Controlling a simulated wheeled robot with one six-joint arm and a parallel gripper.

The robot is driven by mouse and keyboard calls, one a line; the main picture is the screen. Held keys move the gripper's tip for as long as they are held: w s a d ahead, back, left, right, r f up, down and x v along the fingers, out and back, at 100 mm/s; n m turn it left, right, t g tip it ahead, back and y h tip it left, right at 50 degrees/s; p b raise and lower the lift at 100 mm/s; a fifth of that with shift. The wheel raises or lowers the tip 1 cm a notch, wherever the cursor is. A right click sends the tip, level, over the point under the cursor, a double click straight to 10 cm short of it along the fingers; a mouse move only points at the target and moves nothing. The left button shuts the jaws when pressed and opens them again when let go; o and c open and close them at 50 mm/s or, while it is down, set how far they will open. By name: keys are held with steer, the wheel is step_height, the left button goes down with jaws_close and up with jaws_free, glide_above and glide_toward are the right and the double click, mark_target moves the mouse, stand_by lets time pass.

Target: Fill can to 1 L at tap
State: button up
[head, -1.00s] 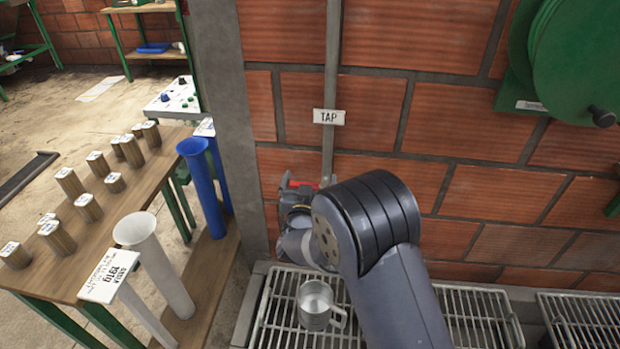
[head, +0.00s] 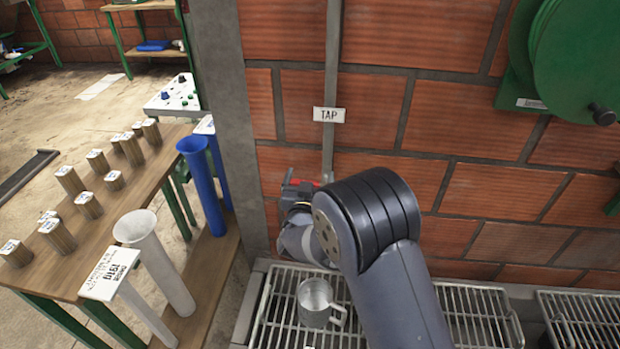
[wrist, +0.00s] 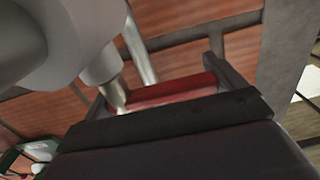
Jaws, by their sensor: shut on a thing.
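A grey metal can (head: 315,302) stands upright on the slatted metal grate, its handle toward the right. Its inside looks grey; I cannot read a water level. The tap is on the brick wall behind my arm, below a white TAP label (head: 328,115). Its red handle (wrist: 165,92) shows between my fingers in the wrist view. My gripper (head: 300,186) is shut on this handle, above and behind the can. The grey tap body (wrist: 75,45) fills the upper left of the wrist view. My arm hides the spout in the head view.
The grate (head: 470,310) continues right of my arm, bare. A wooden table (head: 120,215) with several labelled cylinders stands at left. Blue (head: 203,185) and white (head: 155,260) tubes stand between it and the grate. A green reel (head: 575,55) hangs at upper right.

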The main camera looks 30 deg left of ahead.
steer(key=shift+f+y+b, duration=0.15)
steer(key=shift+y+b, duration=0.15)
steer(key=shift+b, duration=0.4)
steer(key=shift+s+n+g+y+b, duration=0.25)
steer(key=shift+n+g+y+b, duration=0.15)
steer(key=shift+n+y+b, duration=0.35)
steer(key=shift+r, duration=0.2)
steer(key=o, duration=1.1)
steer(key=shift+s, duration=0.1)
steer(key=b+v, duration=0.2)
steer(key=v, duration=0.8)
steer(key=shift+s+d, duration=0.15)
steer(key=shift+s, duration=0.15)
